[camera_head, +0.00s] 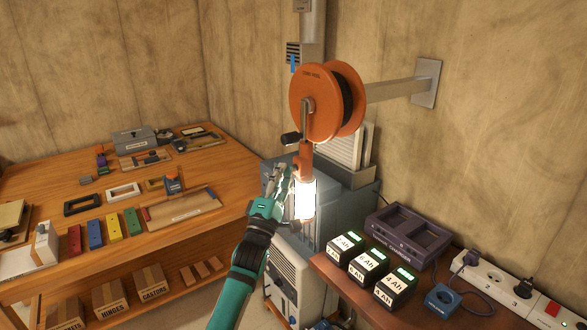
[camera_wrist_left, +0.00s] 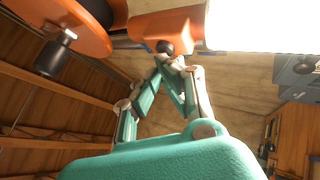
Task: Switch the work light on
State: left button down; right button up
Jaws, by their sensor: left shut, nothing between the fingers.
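The work light (camera_head: 305,199) hangs below the orange cable reel (camera_head: 320,103). Its tube glows bright white, and its orange handle (camera_head: 304,158) is above the tube. In the left wrist view the bright tube (camera_wrist_left: 262,22) fills the upper right, and a dark round knob (camera_wrist_left: 165,47) shows on the orange handle (camera_wrist_left: 150,25). My left gripper (camera_head: 283,172) is beside the light, on its left in the head view. Its fingertips (camera_wrist_left: 172,63) are shut and empty close to the knob; I cannot tell whether they touch it. My right gripper is not in view.
A wall bracket (camera_head: 395,88) carries the reel. A wooden workbench (camera_head: 235,175) with tools stands at left. At right, a bench holds several batteries (camera_head: 370,265), a purple charger (camera_head: 408,234) and a power strip (camera_head: 510,288). A grey cabinet (camera_head: 322,235) stands behind the light.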

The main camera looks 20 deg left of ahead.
pick_arm(q)
jog(key=shift+s+a, duration=0.2)
jog(key=shift+s, duration=0.2)
jog(key=s+a+p, duration=0.3)
jog(key=s, duration=0.2)
dwell(0.4)
